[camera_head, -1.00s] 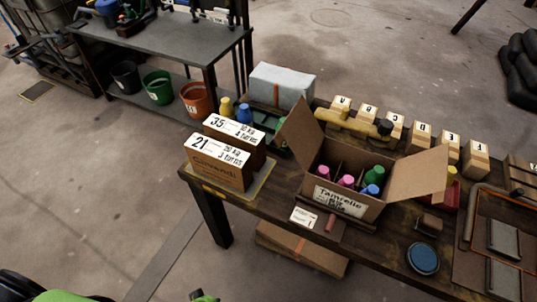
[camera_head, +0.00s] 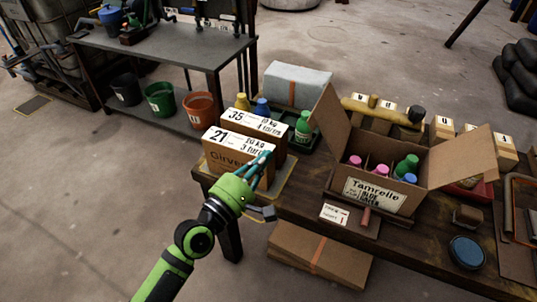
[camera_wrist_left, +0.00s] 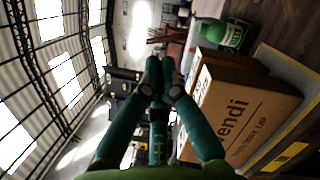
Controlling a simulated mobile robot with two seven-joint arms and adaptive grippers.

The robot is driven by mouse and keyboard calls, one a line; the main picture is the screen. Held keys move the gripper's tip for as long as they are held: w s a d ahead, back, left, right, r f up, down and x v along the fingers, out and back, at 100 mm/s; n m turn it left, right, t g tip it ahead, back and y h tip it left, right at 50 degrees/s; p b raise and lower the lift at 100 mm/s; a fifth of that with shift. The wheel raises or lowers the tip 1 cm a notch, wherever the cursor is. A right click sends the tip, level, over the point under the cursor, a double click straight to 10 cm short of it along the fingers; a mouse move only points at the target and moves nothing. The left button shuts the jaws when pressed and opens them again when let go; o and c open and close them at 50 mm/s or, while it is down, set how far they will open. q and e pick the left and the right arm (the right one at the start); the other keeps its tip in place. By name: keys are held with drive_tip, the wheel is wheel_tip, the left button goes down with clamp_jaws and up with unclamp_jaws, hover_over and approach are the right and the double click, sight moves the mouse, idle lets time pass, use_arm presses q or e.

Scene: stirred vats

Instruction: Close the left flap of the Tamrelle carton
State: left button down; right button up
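The Tamrelle carton (camera_head: 405,203) stands on the dark table with its top open. Its left flap (camera_head: 328,125) stands up and tilts outward to the left. Its right flap (camera_head: 462,157) is spread outward to the right. Bottles with pink, green and blue caps show inside. My left gripper (camera_head: 265,160) is in front of the Ginvendi box, left of the carton and apart from the flap. In the left wrist view its teal fingertips (camera_wrist_left: 158,72) meet with nothing between them. My right gripper is not in view.
Two labelled boxes, 21 (camera_head: 225,157) and 35 (camera_head: 273,137), stand left of the carton. A green bottle (camera_head: 303,128) stands close to the left flap. A grey-white package (camera_head: 298,85) lies behind. A card (camera_head: 336,213) lies in front of the carton.

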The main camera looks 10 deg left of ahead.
use_arm(q)
drive_tip(key=w+d+r+p, duration=0.3)
drive_tip(key=w+d, duration=0.3)
drive_tip(key=d, duration=0.1)
drive_tip(key=shift+r, duration=0.15)
idle(0.3)
drive_tip(key=shift+d+r+m+p, duration=0.35)
drive_tip(key=shift+r+m+p, duration=0.05)
drive_tip(key=shift+p, duration=0.35)
